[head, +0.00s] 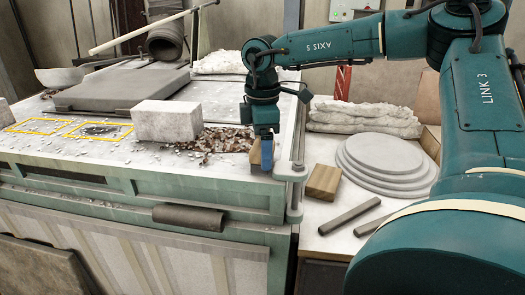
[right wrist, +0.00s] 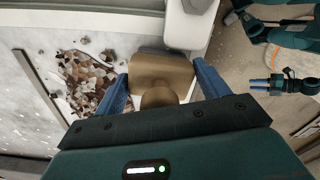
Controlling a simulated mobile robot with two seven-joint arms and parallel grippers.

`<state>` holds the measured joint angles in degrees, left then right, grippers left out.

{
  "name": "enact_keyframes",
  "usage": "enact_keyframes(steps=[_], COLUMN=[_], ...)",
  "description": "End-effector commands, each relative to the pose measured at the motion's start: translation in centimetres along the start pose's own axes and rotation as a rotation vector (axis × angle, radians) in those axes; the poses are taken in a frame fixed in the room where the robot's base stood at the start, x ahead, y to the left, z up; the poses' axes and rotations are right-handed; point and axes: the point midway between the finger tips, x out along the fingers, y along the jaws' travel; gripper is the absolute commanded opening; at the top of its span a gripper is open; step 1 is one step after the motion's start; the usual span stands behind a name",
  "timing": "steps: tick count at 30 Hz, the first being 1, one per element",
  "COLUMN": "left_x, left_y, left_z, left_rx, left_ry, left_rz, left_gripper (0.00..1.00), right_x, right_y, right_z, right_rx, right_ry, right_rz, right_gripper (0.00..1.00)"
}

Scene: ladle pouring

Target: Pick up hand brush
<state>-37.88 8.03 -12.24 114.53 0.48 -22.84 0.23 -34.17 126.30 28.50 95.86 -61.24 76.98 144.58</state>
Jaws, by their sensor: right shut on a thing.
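My right gripper (head: 266,152) is at the right end of the workbench, pointing down beside the brown debris. In the right wrist view its two blue fingers (right wrist: 160,88) are on either side of a brown piece with a rounded knob, which I take to be the hand brush (right wrist: 160,70). The gripper is shut on it. In the head view only a small tan part of the brush (head: 255,157) shows beside the fingers. My left gripper (right wrist: 262,85) shows small at the right of the right wrist view, away from the bench; its opening is unclear.
Brown and white debris (head: 222,140) lies left of the gripper. A pale block (head: 167,121) stands farther left. A wooden block (head: 323,182), stacked round discs (head: 388,160) and dark bars (head: 349,215) lie on the lower right table. A rail (head: 298,150) borders the bench end.

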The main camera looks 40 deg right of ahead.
Motion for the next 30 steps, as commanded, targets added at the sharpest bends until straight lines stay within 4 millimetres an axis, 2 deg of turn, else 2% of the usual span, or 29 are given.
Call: enact_keyframes(steps=[5, 15, 18, 23, 29, 30], left_x=[0.1, 0.5, 0.5, 0.5, 0.5, 0.5], left_y=[0.1, 0.4, 0.5, 0.6, 0.5, 0.5], left_z=[0.6, 0.7, 0.6, 0.3, -0.1, -0.1], left_rx=[-0.001, 0.006, 0.009, 0.013, 0.015, 0.016], left_ry=[-0.006, 0.012, 0.016, 0.023, 0.031, 0.031], left_rz=[0.001, 0.013, 0.016, 0.02, 0.02, 0.02], left_gripper=[0.36, 0.36, 0.36, 0.36, 0.36, 0.36], right_x=[-1.1, -7.6, -9.0, -10.0, -10.1, -10.1], right_y=[0.1, 0.1, 0.1, 0.0, 0.0, 0.0], right_z=[0.0, -0.1, 0.0, 0.0, 0.0, 0.0], right_rx=[0.0, 0.0, 0.0, 0.0, -0.001, -0.001], right_ry=[0.0, 0.0, -0.001, 0.0, 0.0, 0.0], right_rz=[0.003, 0.005, 0.003, 0.0, 0.0, 0.0], right_gripper=[0.48, 0.48, 0.48, 0.48, 0.48, 0.73])
